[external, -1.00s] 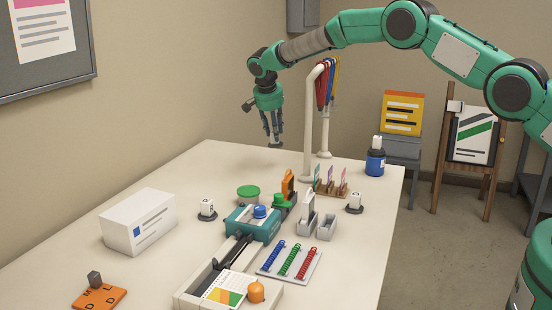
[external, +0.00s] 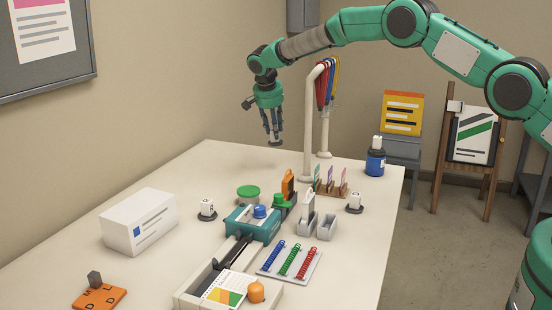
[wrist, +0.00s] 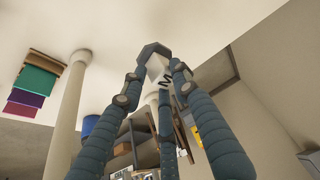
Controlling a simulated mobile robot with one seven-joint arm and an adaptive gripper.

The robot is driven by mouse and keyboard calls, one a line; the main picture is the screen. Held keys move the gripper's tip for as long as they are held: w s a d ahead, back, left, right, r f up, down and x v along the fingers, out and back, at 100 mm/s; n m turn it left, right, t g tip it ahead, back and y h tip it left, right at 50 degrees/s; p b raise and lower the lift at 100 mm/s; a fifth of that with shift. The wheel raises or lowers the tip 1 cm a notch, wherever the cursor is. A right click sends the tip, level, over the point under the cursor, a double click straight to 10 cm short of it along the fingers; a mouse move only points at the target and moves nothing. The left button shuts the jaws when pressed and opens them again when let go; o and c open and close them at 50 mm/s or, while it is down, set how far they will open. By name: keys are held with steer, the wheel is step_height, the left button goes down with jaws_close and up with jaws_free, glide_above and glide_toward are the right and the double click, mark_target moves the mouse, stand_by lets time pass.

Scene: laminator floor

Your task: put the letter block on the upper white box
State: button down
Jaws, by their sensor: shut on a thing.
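My gripper (external: 274,138) hangs over the far end of the white table in the external view, fingers pointing down. In the wrist view my gripper (wrist: 158,75) is shut on the letter block (wrist: 156,66), a pale block with a dark end and a dark letter like an M. The block is too small to make out in the external view. A white box (external: 120,215) with a blue square and grey lines on its face stands at the table's left side, well away from my gripper. I see only one large white box.
A white post with hanging coloured straps (external: 307,130) stands right of my gripper. A green-lidded tub (external: 248,192), a teal device (external: 243,223) and coloured coils (external: 290,261) fill the middle. An orange letter board (external: 100,298) lies at front left. The far left tabletop is clear.

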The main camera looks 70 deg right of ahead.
steer(key=w+a+r+n+t+y+p, duration=0.15)
steer(key=a+n+p, duration=0.4)
steer(key=a, duration=1.45)
steer(key=w+a+r+n+t+y+p, duration=0.15)
steer(key=a+n+p, duration=0.35)
steer(key=a, duration=1.5)
steer(key=s+a+r+n+p, duration=0.1)
steer(key=s+a+n, duration=0.1)
steer(key=a, duration=0.5)
steer(key=s+a+r+n+t+y, duration=0.1)
steer(key=s+a+n, duration=0.1)
steer(key=a, duration=0.5)
steer(key=shift+s+y+p, duration=0.3)
steer(key=shift+s+p, duration=0.05)
steer(key=shift+s, duration=0.25)
steer(key=shift+w+n, duration=0.1)
steer(key=shift+n, duration=0.15)
steer(key=p, duration=0.2)
glide_above(150, 207)
steer(key=shift+f, duration=0.7)
steer(key=shift+f, duration=1.8)
